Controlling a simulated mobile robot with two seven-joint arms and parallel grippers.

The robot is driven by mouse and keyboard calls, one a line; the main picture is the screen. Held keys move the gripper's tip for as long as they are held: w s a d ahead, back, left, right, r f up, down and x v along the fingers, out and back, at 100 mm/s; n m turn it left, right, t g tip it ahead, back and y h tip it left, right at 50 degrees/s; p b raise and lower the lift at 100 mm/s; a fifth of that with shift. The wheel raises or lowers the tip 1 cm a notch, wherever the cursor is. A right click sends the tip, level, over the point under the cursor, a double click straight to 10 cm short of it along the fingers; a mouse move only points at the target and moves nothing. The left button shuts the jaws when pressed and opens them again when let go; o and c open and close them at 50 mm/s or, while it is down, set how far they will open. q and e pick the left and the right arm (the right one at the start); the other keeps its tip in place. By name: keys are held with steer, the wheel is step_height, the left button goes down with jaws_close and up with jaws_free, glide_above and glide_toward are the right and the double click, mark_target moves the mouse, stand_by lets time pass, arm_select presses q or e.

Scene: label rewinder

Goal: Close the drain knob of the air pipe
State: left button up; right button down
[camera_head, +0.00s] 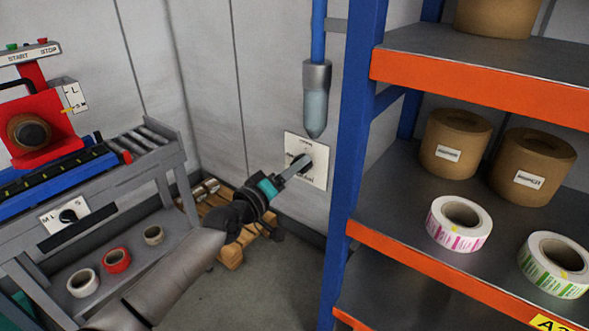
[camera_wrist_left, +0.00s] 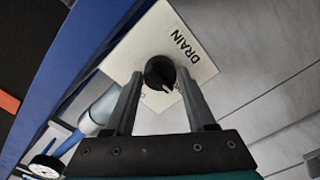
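The drain knob (camera_head: 304,162) is a black dial on a white plate (camera_head: 318,178) on the grey wall, below the blue air pipe (camera_head: 318,35) and its grey bowl (camera_head: 316,98). In the left wrist view the black knob (camera_wrist_left: 160,73) sits on the plate marked DRAIN (camera_wrist_left: 194,58), its pale pointer mark towards the lower right. My left gripper (camera_head: 298,166) reaches the plate and partly hides the knob in the head view. In the wrist view its fingers (camera_wrist_left: 160,82) are apart, one on each side of the knob, with narrow gaps visible. My right gripper is not in view.
A blue-and-orange shelf rack (camera_head: 440,262) with cardboard and label rolls stands close to the right of the plate. A grey machine table (camera_head: 170,168) with a red unit is at left. A wooden pallet (camera_head: 230,255) lies on the floor below my left arm.

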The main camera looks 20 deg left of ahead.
arm_select(q)
steer(key=o, duration=0.4)
steer(key=shift+c, duration=0.2)
steer(key=p+v, duration=0.1)
steer(key=v, duration=1.4)
steer(key=shift+s, duration=0.1)
